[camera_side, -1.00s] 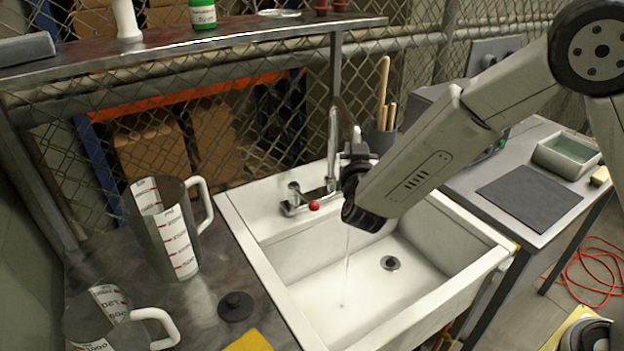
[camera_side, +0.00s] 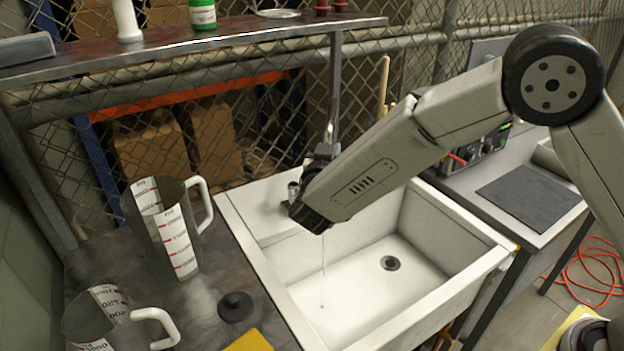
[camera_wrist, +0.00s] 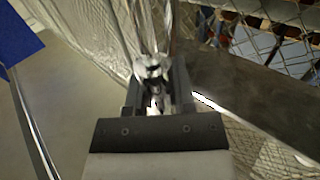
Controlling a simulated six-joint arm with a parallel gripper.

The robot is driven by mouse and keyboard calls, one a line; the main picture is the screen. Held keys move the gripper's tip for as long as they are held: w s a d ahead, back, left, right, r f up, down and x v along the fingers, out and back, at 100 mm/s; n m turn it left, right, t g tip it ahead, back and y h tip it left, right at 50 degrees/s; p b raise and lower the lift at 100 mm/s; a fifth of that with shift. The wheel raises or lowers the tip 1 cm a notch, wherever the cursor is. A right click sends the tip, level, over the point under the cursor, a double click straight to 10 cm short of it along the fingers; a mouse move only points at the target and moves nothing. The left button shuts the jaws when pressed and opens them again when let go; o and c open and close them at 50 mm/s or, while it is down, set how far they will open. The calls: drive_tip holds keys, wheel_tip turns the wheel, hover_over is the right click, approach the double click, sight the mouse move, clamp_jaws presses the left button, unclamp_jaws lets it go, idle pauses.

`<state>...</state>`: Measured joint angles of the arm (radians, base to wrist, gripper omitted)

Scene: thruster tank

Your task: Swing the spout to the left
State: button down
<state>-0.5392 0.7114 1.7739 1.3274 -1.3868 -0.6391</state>
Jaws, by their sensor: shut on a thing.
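The chrome spout (camera_wrist: 152,72) is between the jaws of my gripper (camera_wrist: 158,100) in the wrist view, and the jaws are shut on it. In the side view my gripper (camera_side: 318,165) is over the back left part of the white sink (camera_side: 480,245), at the faucet. My wrist hides most of the faucet and the spout there. A thin stream of water (camera_side: 323,265) falls into the left part of the basin, left of the drain (camera_side: 390,263).
A large measuring jug (camera_side: 170,240) and a second jug (camera_side: 100,320) stand on the counter left of the sink. A black stopper (camera_side: 236,306) lies near the sink's left rim. A metal shelf (camera_side: 250,30) runs above. A dark mat (camera_side: 530,196) lies on the right bench.

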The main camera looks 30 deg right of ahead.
drive_tip(key=shift+c, duration=2.2)
unclamp_jaws()
drive_tip(key=v, duration=0.7)
drive_tip(key=shift+s+a, duration=0.25)
drive_tip(key=shift+s, duration=0.05)
drive_tip(key=d+f+n+g+y, duration=0.2)
drive_tip(key=d+f+n+y, duration=0.2)
drive_tip(key=d+f+y, duration=0.4)
drive_tip(key=s+d+n+g+y, duration=0.1)
drive_tip(key=s+d+g, duration=0.2)
drive_tip(key=s, duration=0.3)
drive_tip(key=s+d+f+n+g+y, duration=0.1)
drive_tip(key=s+d+g, duration=0.2)
drive_tip(key=s, duration=0.3)
drive_tip(key=s+d+n+g+y, duration=0.2)
drive_tip(key=s+d, duration=0.1)
drive_tip(key=s, duration=0.3)
drive_tip(key=shift+s+f+g, duration=0.2)
drive_tip(key=shift+s+g, duration=0.2)
